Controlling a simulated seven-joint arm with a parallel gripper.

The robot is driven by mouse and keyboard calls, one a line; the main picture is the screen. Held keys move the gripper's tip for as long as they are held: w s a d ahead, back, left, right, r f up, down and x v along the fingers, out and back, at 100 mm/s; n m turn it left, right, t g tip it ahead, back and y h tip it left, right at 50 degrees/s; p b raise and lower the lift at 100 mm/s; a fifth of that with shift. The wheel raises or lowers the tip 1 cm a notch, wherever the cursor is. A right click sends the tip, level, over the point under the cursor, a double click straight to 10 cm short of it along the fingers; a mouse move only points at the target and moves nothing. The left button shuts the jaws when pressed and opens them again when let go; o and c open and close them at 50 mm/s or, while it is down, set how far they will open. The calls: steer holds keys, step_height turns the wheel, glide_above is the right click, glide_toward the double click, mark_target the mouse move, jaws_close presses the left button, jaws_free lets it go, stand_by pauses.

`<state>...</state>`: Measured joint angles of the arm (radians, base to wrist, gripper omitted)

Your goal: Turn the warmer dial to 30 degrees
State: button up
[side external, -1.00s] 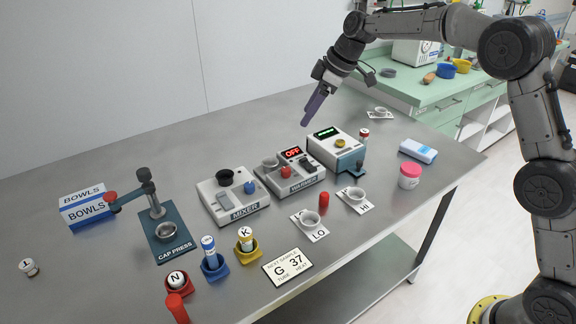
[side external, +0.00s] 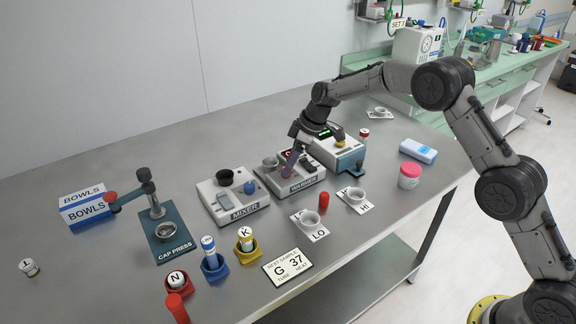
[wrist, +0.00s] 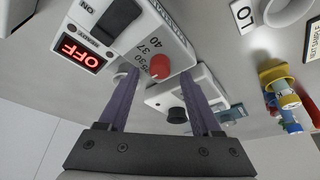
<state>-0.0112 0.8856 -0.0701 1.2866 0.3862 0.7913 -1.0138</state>
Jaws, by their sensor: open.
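The warmer (side external: 305,185) is a white box in the middle of the table. Its red dial (wrist: 160,66) shows between my fingertips in the wrist view, with the marks 25, 30, 37 and 40 beside it. I cannot tell which mark the dial points at. The red display (wrist: 80,52) reads OFF, and a dark switch (wrist: 118,18) sits next to the word ON. My gripper (side external: 288,170) is open, low over the warmer, its fingers hiding part of the dial in the side view. I cannot tell whether the fingers touch it.
The mixer (side external: 228,207) stands left of the warmer, and a box with a green display (side external: 336,146) stands close on its right.

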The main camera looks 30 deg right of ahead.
steer(key=shift+x, duration=0.85)
jaws_close()
